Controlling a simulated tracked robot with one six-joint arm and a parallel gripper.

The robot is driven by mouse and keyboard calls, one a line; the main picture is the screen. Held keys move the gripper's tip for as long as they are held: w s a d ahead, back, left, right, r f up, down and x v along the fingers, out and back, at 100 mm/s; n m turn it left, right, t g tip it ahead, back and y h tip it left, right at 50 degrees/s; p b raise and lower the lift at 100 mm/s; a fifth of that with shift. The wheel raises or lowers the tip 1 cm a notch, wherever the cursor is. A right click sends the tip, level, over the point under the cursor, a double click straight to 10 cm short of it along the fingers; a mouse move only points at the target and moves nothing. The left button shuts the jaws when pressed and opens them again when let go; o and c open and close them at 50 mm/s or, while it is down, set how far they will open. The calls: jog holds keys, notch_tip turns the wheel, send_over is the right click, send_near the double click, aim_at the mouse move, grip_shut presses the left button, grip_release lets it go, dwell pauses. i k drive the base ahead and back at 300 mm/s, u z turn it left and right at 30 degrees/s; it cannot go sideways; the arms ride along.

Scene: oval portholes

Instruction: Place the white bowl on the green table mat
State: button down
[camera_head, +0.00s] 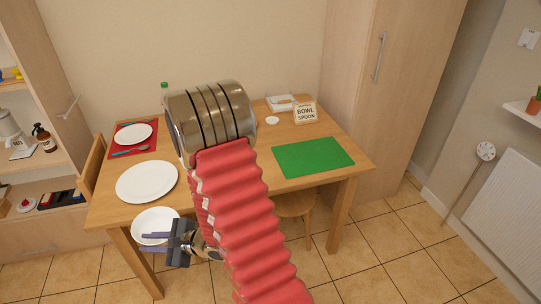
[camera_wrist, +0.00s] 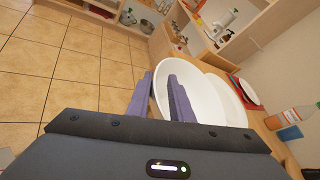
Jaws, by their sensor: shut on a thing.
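The white bowl (camera_head: 152,220) is at the table's front left corner. It also shows large in the wrist view (camera_wrist: 203,98), tilted in that picture. My gripper (camera_head: 150,242) is shut on the bowl's near rim, with one purple finger inside the bowl and one outside; the fingers also show in the wrist view (camera_wrist: 160,82). I cannot tell whether the bowl touches the table. The green table mat (camera_head: 313,158) lies flat and empty on the right part of the table.
A large white plate (camera_head: 147,182) lies behind the bowl. A red mat (camera_head: 118,139) with a small plate and cutlery is farther back. A "BOWL SPOON" sign (camera_head: 306,113), a small white dish (camera_head: 272,121) and a white tray (camera_head: 281,103) stand behind the green mat. My arm hides the table's middle.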

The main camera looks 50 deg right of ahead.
aim_at(305, 157)
jog(key=z, duration=0.65)
jog(key=i, duration=1)
jog(key=z, duration=0.05)
